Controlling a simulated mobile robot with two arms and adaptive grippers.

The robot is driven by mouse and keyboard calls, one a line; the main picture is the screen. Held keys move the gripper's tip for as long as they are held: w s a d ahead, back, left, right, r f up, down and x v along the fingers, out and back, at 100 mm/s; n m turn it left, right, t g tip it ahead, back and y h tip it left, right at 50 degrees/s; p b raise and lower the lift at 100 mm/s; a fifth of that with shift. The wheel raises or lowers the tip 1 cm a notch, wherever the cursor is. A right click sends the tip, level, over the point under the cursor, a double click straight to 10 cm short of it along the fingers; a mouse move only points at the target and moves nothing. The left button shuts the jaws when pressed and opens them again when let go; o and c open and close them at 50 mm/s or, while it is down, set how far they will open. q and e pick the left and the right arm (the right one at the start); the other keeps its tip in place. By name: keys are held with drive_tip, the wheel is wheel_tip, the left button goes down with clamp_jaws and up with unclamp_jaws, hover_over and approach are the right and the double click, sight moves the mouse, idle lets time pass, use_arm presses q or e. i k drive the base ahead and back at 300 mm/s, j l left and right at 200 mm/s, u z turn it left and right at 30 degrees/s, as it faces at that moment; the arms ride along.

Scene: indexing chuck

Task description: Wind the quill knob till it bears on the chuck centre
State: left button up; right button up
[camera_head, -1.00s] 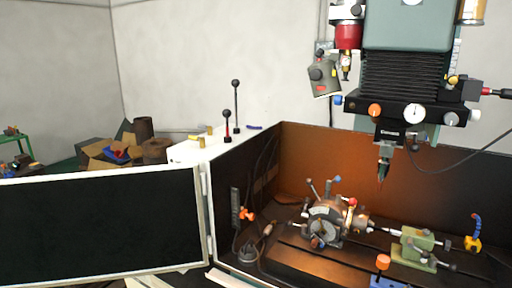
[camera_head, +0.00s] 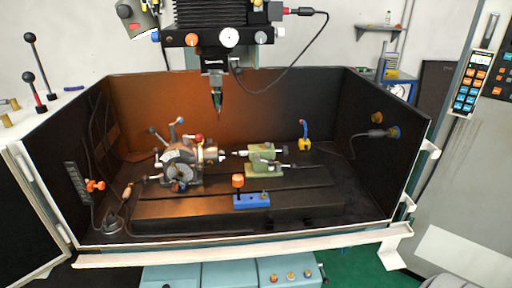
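The indexing chuck (camera_head: 182,166) sits on the machine table at left of centre, a grey dividing unit with several levers. Its bright jaw end (camera_head: 209,153) faces right. A green tailstock (camera_head: 262,153) stands to its right, with a thin quill (camera_head: 239,153) pointing left at the chuck. The quill tip and chuck centre are too small to tell whether they touch. A slim dark and silver part (camera_head: 284,165) sticks out at the tailstock's right side; I cannot tell whether it is the quill knob. Neither of my grippers is in view.
A blue block with an orange knob (camera_head: 251,201) sits in front of the tailstock. The spindle tool (camera_head: 217,101) hangs above and behind the chuck. Dark enclosure walls flank the table; a white front rail (camera_head: 240,251) crosses below. A control pendant (camera_head: 470,86) is at right.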

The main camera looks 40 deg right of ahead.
sight(284, 149)
drive_tip(key=z, duration=1.35)
drive_tip(key=i+l, duration=0.1)
